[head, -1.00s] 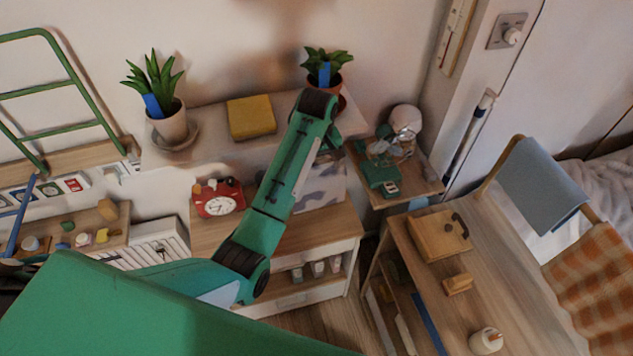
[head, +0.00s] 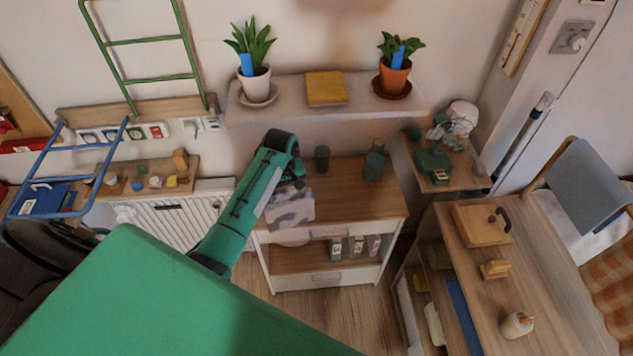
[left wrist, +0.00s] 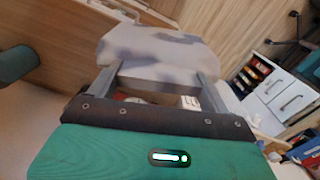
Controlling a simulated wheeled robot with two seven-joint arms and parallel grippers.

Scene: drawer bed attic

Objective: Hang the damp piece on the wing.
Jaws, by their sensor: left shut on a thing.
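My left gripper (head: 291,184) is shut on a pale grey piece with darker grey blotches (head: 290,208). The piece hangs below it, in front of the low wooden cabinet. In the left wrist view, the piece (left wrist: 155,48) spreads across and beyond both fingers (left wrist: 158,82). Whether it is damp cannot be seen. A blue rail frame (head: 72,170) juts out at the left near the radiator, well left of the gripper. A green ladder-like frame (head: 148,42) stands against the wall above. I cannot tell which is the wing. My right gripper is not in view.
A wall shelf (head: 365,95) carries two potted plants and a yellow block. The white radiator (head: 170,215) is under a small ledge of little items. A low cabinet (head: 340,200) holds jars. A wooden desk (head: 500,290) with a box and bottle stands right.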

